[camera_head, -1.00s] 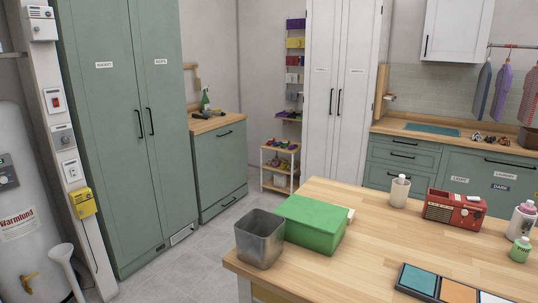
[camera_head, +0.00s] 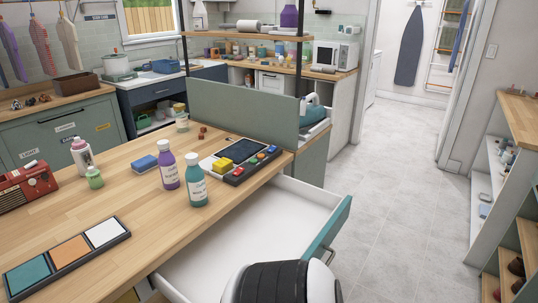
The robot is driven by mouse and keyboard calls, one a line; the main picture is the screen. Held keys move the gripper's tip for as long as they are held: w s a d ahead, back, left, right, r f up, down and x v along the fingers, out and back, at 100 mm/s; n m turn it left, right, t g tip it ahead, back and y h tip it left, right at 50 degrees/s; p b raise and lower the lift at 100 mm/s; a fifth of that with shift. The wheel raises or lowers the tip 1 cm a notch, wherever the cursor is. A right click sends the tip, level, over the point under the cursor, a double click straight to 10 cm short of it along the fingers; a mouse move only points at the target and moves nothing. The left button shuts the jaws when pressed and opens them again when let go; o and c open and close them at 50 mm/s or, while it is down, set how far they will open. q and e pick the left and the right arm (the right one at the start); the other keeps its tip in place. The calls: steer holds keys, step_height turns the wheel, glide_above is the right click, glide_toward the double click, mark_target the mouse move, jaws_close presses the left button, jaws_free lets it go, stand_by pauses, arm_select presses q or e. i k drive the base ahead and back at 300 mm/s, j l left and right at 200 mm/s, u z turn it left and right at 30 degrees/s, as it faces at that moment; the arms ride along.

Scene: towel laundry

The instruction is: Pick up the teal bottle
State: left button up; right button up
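The teal bottle (camera_head: 196,181) stands upright on the wooden table (camera_head: 120,225), close to its right edge. It has a light cap and a white label. A purple bottle (camera_head: 168,171) stands just to its left and slightly behind it. A black and white rounded part of my own body shows at the bottom, over the open drawer. Neither of my grippers can be seen.
An open white drawer (camera_head: 255,230) sticks out below the table's right side. Near the bottles are a blue block (camera_head: 144,164) and a control panel (camera_head: 240,160). A colour-swatch tray (camera_head: 66,260) lies front left. Grey floor (camera_head: 395,200) is clear at right.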

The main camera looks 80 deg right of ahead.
mark_target(194, 177)
steer(key=z, duration=2.9)
steer(key=k+l, duration=0.05)
